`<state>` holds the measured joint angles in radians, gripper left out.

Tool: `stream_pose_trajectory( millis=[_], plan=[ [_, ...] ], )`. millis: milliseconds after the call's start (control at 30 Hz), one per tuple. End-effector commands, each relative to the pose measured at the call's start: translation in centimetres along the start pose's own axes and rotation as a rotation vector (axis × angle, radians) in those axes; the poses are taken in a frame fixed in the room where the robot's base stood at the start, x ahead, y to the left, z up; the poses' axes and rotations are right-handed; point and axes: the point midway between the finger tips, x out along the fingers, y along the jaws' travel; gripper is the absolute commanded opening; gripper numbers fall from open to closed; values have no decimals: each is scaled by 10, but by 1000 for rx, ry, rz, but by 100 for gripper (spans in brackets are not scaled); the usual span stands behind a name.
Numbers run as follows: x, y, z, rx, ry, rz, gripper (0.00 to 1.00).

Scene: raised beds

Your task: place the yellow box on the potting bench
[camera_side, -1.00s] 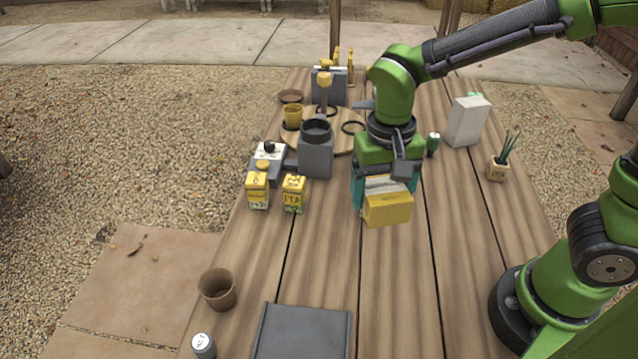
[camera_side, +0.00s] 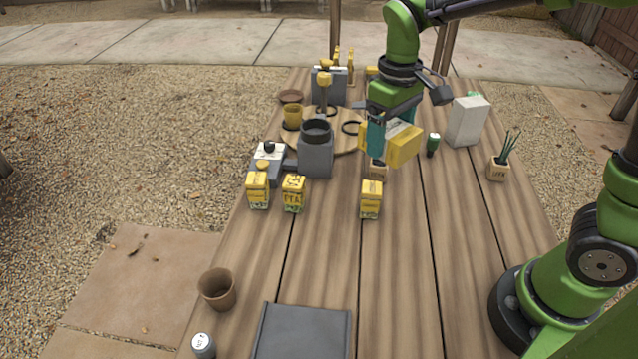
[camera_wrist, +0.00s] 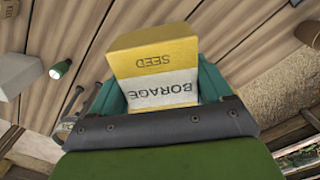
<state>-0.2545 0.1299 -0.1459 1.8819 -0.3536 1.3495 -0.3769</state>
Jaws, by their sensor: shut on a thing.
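A yellow box (camera_side: 402,145) is held in my gripper (camera_side: 388,135), up above the wooden potting bench (camera_side: 320,245). In the wrist view the yellow box (camera_wrist: 155,70) shows a white band reading BORAGE and the word SEED. The teal fingers of my gripper (camera_wrist: 155,85) are shut on its two sides. The box is tilted in the side view and looks clear of the bench top. Small yellow packets, at left (camera_side: 258,190), in the middle (camera_side: 293,194) and at right (camera_side: 371,199), stand on the bench in front of the gripper.
A grey canister (camera_side: 316,152) stands left of the gripper. A white box (camera_side: 467,122), a dark green bottle (camera_side: 432,145) and a potted plant (camera_side: 499,167) stand to the right. A brown pot (camera_side: 217,289) and grey tray (camera_side: 302,332) are near the front. The bench's centre front is clear.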

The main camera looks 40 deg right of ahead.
Motion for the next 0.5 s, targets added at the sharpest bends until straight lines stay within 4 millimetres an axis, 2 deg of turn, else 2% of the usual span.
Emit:
stream_pose_trajectory(
  millis=[33, 200, 500],
  plan=[
    [7, -21, 9, 16, -10, -1, 45],
    [25, -58, 32, 232, -18, 4, 45],
    [53, -96, 69, 719, -15, 15, 45]
  ],
)
